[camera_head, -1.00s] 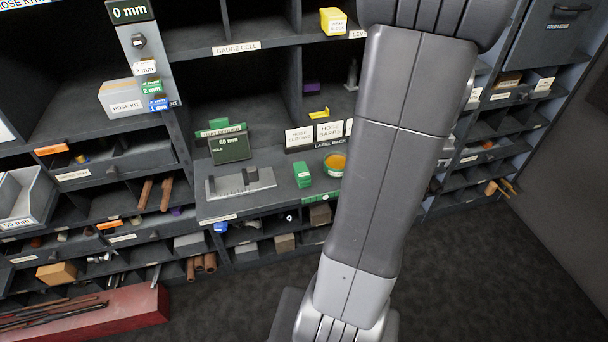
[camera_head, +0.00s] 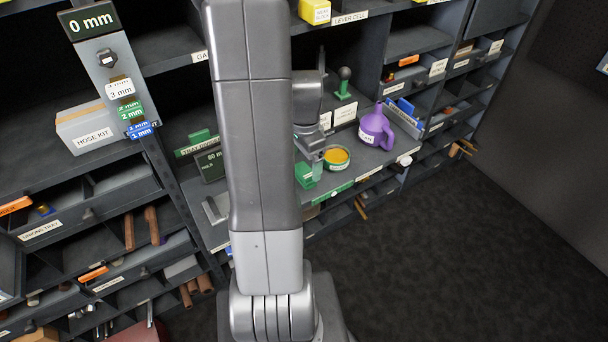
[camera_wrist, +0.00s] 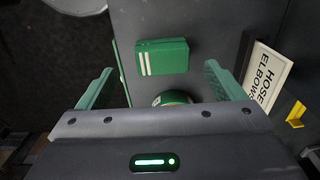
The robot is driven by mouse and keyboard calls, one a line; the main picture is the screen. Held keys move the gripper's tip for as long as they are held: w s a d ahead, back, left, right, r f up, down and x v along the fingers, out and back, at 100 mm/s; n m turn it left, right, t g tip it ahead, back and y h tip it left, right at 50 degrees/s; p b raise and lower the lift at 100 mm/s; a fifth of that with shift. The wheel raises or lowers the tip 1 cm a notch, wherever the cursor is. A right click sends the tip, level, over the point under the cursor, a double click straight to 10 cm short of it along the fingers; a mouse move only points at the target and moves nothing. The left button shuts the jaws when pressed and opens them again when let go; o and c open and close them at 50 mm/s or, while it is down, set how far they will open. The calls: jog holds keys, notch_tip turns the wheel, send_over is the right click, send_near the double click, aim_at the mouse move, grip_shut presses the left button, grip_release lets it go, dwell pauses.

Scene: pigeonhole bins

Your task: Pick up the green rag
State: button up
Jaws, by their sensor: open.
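The green rag (camera_wrist: 162,57) is a folded, block-like green bundle with two white stripes near one end. It lies on the grey shelf surface and shows between my fingers in the wrist view. In the head view the rag (camera_head: 303,175) is partly hidden by my arm. My gripper (camera_wrist: 159,69) is open and empty, with one pale green finger to each side of the rag. I cannot tell how far above it the fingers are. In the head view my gripper (camera_head: 314,165) is over the shelf beside the rag.
Labelled cards (camera_wrist: 266,76) stand beyond. A purple jug (camera_head: 376,128) is farther right. Shelf dividers and bins surround the spot.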

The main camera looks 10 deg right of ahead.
aim_at(305, 170)
jog(key=shift+w+f, duration=0.1)
jog(key=shift+f, duration=2.5)
jog(key=c, duration=1.1)
jog(key=shift+o, duration=0.2)
notch_tip(305, 170, up, 10)
jog(key=shift+r, duration=0.1)
jog(key=o, duration=0.4)
jog(key=shift+c, duration=0.2)
jog(key=c, duration=0.6)
